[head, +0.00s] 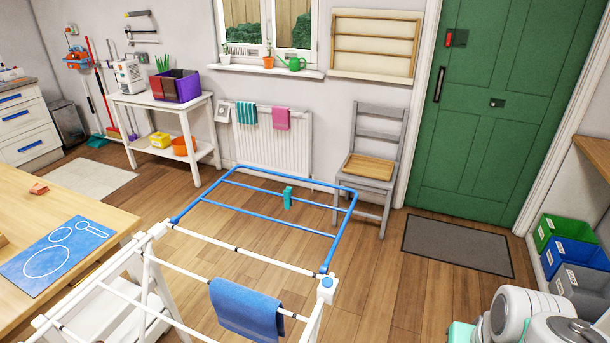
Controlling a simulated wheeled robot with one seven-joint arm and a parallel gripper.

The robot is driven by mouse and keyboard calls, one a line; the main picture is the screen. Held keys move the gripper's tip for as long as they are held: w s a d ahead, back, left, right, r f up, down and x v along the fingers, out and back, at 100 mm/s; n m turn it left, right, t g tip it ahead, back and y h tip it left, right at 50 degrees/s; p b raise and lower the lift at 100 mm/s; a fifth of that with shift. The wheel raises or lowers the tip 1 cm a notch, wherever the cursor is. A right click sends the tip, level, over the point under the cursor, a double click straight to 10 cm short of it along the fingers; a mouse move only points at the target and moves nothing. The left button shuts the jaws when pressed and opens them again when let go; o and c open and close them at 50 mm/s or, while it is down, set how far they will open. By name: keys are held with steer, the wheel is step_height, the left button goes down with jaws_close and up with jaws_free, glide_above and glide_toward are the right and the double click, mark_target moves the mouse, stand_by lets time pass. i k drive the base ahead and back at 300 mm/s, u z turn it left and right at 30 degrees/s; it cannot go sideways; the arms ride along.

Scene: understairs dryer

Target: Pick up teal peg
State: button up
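The teal peg (288,197) sits upright on a thin blue rail of the drying rack (265,214), near the middle of the rack's blue folding section. It looks clipped around the rail, with part above and part below it. Nothing touches or covers the peg. My gripper's fingers do not show in the head view. White and grey rounded parts of my arm show in the bottom right corner, well apart from the peg.
A blue towel (247,309) hangs on the rack's near white rail. A wooden table (98,218) with a blue mat (57,256) stands at left. A grey chair (368,181) stands behind the rack. Wooden floor (385,280) is clear right of the rack, before the dark doormat (457,246).

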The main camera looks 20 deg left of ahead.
mark_target(288, 193)
steer(key=i, duration=3.75)
steer(key=z, duration=5.75)
